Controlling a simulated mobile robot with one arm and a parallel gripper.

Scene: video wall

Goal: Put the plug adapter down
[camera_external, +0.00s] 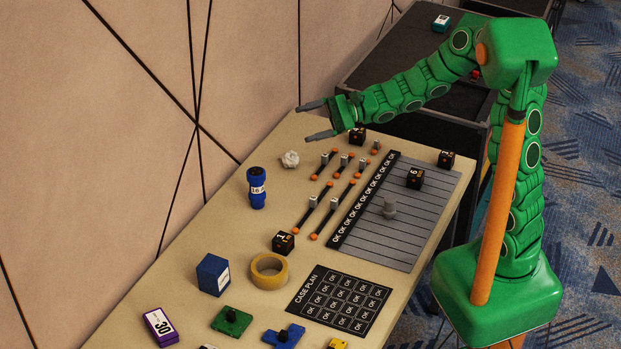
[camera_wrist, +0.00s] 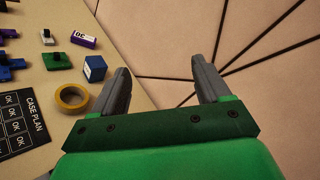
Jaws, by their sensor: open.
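A blue upright cylinder (camera_external: 257,188) with a dark band and a white label reading 16 stands on the beige table, near its wall-side edge. It looks like the plug adapter, but I cannot be sure. I cannot make it out in the wrist view. My gripper (camera_external: 312,121) is at the far end of the table, above and beyond the cylinder and well apart from it. Its two grey fingers are spread, with nothing between them. The wrist view also shows the empty gap between the fingers (camera_wrist: 162,68), with the wall behind.
A crumpled white lump (camera_external: 290,159) lies near the cylinder. A tape roll (camera_external: 269,271), a blue box (camera_external: 213,275) and several dark cubes share the table (camera_external: 185,300). A black CASE PLAN mat (camera_external: 302,300) and a lined grey sheet (camera_external: 372,250) lie flat. The wall (camera_external: 90,150) borders the left.

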